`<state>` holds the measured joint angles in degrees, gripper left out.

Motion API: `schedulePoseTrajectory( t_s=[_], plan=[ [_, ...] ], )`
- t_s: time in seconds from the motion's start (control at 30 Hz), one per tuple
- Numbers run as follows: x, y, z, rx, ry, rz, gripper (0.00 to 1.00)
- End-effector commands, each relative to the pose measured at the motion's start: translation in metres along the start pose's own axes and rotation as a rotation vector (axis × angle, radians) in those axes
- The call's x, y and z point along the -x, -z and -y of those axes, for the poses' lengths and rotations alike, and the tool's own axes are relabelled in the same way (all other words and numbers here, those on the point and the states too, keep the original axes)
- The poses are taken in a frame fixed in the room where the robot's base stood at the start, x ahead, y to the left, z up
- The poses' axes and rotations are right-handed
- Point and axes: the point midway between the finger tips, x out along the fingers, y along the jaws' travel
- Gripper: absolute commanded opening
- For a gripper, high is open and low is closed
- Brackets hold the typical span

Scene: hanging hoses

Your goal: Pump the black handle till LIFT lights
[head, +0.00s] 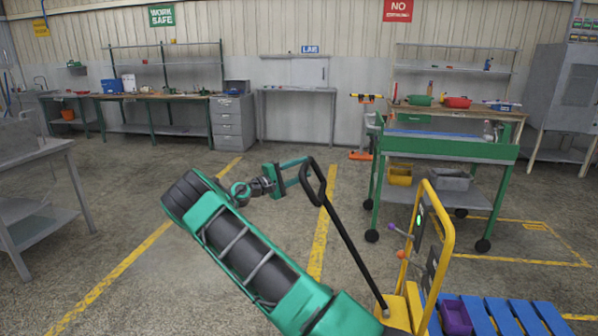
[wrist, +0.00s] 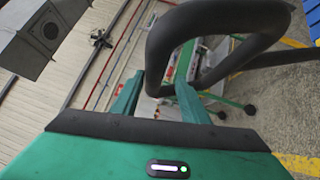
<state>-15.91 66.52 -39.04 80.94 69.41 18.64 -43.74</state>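The black handle (head: 313,183) is a loop on a long black bar that slants down right to a yellow pallet jack (head: 434,225). My gripper (head: 303,174) is at the left side of the loop, its two teal fingers spread apart. In the wrist view the loop (wrist: 160,50) looms close, its near end between the fingertips (wrist: 160,82); I cannot tell whether they touch it. The jack has a dark panel (head: 418,222) with a small green spot; any LIFT lettering is too small to read. A purple knob (head: 392,227) and an orange knob (head: 401,254) stick out beside it.
A blue pallet (head: 515,315) with a purple bin (head: 456,318) is at bottom right. A green cart (head: 445,148) stands behind the jack. Workbenches (head: 150,96) line the back wall, and a grey table (head: 35,155) is at left.

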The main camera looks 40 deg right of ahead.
Motion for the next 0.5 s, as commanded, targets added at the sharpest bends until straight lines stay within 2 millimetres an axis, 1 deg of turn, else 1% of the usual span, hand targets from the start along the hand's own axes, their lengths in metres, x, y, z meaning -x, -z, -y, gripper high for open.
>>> schedulePoseTrajectory(
  t_s=[0.37,0.5],
  plan=[
    [0.0003,0.0007,-0.0029,-0.004,-0.004,-0.002,0.4],
    [0.0093,0.0017,-0.0031,-0.004,-0.004,-0.005,0.4]
  ],
)
